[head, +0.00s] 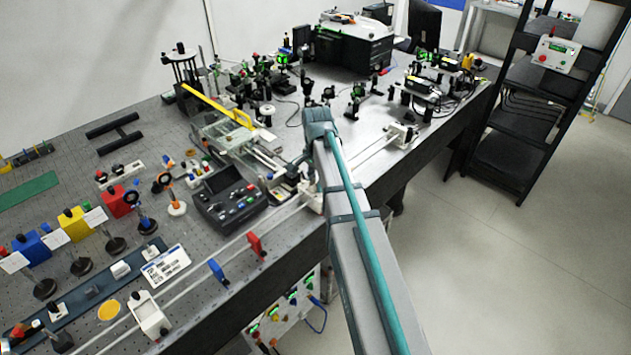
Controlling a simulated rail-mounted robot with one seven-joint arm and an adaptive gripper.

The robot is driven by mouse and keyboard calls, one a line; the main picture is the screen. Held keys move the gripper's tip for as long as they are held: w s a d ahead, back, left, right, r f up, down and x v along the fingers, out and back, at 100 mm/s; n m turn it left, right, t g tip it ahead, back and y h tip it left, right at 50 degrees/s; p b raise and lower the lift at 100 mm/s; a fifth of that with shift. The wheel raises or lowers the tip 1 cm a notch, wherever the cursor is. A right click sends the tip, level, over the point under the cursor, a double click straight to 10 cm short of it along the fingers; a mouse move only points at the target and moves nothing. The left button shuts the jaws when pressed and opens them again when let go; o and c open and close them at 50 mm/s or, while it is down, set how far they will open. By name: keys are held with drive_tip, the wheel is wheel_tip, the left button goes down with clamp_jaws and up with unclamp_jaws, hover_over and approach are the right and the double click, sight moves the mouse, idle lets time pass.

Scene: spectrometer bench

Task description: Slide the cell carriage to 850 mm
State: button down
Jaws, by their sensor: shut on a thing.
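A long pale rail (203,265) runs diagonally along the front of the bench, from the lower left to the upper right. My arm crosses it near the middle. The cell carriage (313,198) shows as a small pale piece on the rail at the left edge of my arm, and the arm hides much of it. My gripper (297,172) is a small dark shape just left of my arm, shut on what looks like this carriage. Its fingertips are too small and covered to see clearly. Any scale marks on the rail are unreadable.
A red flag (255,246) and a blue flag (218,271) stand beside the rail at its left part. White end blocks (150,314) and (401,134) sit near its ends. A dark control box (228,200) stands behind. The rail right of my arm looks clear.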

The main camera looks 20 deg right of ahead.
drive_tip(key=c, duration=0.9)
unclamp_jaws()
drive_tip(key=shift+c, duration=0.2)
wheel_tip(320, 180, up, 12)
